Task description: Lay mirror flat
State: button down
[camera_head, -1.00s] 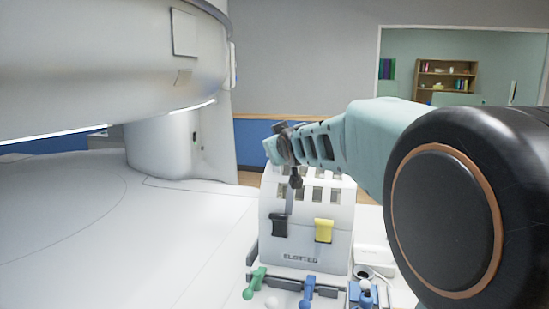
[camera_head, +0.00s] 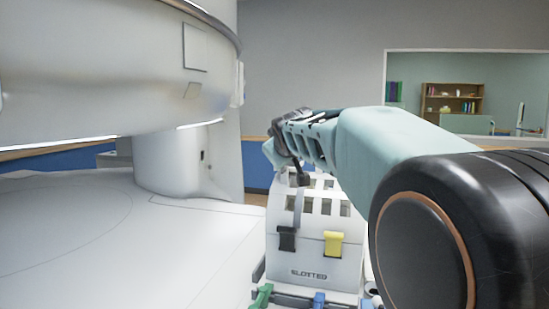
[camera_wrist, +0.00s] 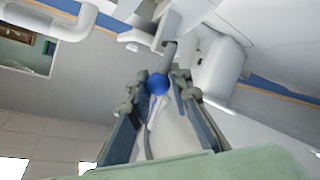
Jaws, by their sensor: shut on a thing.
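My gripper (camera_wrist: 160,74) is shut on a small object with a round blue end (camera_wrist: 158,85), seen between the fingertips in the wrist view. A thin pale part runs from the blue end back between the fingers. I cannot tell whether this is the mirror, and no mirror face shows clearly. In the head view my gripper (camera_head: 290,150) is above the back of a white slotted box (camera_head: 312,254), and the held object is hard to make out. A thin grey strip (camera_head: 298,208) shows upright in front of the box's slots.
The box carries a black clip (camera_head: 287,239) and a yellow clip (camera_head: 333,243). Green (camera_head: 262,297) and blue (camera_head: 319,300) handles lie at its front. The large white magnet housing (camera_head: 100,70) overhangs the left. The white surface (camera_head: 120,235) below it is clear.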

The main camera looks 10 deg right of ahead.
jog(key=shift+d+f, duration=0.15)
jog(key=c, duration=1.8)
grip_release()
jog(key=shift+o, duration=0.2)
notch_tip(320, 180, up, 10)
jog(key=shift+r, duration=0.1)
